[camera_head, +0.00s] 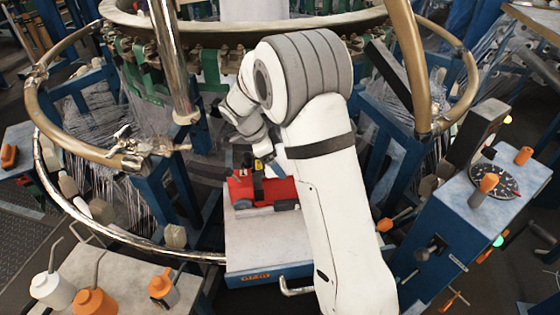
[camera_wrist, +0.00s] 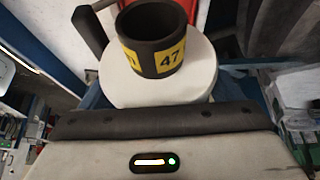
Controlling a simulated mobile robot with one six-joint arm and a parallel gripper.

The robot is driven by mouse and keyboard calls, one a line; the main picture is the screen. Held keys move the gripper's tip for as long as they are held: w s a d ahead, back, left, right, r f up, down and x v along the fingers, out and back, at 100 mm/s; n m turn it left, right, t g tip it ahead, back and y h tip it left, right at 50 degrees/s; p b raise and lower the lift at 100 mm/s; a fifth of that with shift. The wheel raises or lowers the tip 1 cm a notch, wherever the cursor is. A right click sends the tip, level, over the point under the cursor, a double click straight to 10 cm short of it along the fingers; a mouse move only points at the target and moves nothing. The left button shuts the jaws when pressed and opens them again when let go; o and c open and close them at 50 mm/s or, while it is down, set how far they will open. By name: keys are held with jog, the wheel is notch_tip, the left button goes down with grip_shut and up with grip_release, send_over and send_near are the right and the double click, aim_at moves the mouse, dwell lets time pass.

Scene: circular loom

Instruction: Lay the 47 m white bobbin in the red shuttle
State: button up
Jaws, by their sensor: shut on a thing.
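The 47 m white bobbin (camera_wrist: 158,84) fills the upper middle of the wrist view, with a white wound body and a black end tube bearing a yellow label that reads 47. The red shuttle (camera_head: 283,189) lies on a pale shelf below my wrist in the head view, and red also shows behind the bobbin in the wrist view. In the head view my gripper (camera_head: 264,170) is just above the shuttle. The bobbin is not clearly seen there, so contact with the shuttle cannot be told.
The pale shelf (camera_head: 262,243) has bare room in front of the shuttle. Loom rings and posts (camera_head: 410,60) surround my arm. A control console (camera_head: 465,215) stands at right.

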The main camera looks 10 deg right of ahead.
dwell(0.4)
jog(key=b, duration=0.7)
send_over(276, 192)
jog(key=shift+w+d+f, duration=0.1)
jog(key=shift+f, duration=1.45)
jog(key=shift+w+f, duration=0.1)
jog(key=shift+f, duration=1.4)
jog(key=shift+s+f+b, duration=0.1)
jog(key=shift+f+b, duration=1.1)
jog(key=shift+f, duration=0.1)
jog(key=o, duration=1.5)
jog(key=p+v, duration=0.1)
jog(key=v, duration=0.7)
jog(key=shift+r, duration=0.15)
